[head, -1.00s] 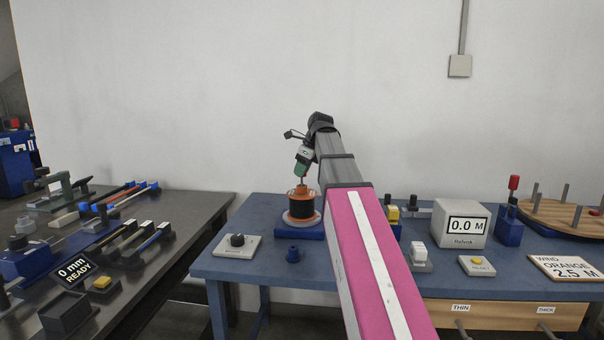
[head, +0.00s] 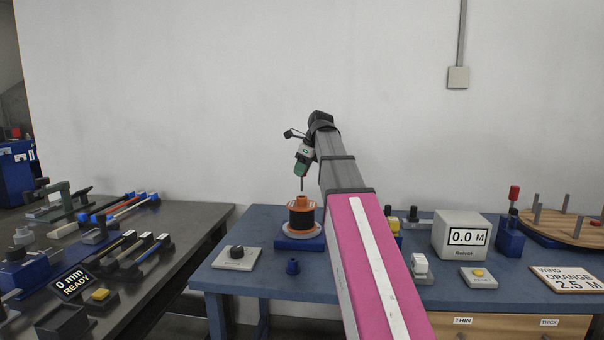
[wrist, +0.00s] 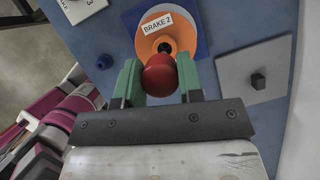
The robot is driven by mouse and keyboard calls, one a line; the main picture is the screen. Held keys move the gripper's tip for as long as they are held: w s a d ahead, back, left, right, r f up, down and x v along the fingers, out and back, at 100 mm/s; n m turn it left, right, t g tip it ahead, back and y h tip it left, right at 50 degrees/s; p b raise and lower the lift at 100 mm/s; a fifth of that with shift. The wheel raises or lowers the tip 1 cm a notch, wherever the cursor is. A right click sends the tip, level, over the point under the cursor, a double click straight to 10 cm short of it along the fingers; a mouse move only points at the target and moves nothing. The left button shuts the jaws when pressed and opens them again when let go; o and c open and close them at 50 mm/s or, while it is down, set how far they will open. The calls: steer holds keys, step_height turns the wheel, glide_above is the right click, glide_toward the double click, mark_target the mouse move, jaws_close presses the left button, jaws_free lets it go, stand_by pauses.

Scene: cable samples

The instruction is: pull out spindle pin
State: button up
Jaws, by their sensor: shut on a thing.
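My gripper (head: 302,168) is above the spool at the left of the blue table. In the wrist view, its green fingers (wrist: 159,82) are shut on the round red head of the spindle pin (wrist: 160,75). In the head view, the pin's thin shaft (head: 301,185) hangs upright below the fingers. The spool of dark cable with orange ends (head: 301,218) stands on a blue base (head: 300,243). The shaft's lower end is close above the spool's orange top; I cannot tell whether a gap is there.
A white "0.0 M" meter (head: 461,236) stands to the right. A dark bench (head: 190,232) with tools is on the left.

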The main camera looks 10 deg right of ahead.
steer(key=shift+r, duration=1.15)
steer(key=shift+s, duration=0.15)
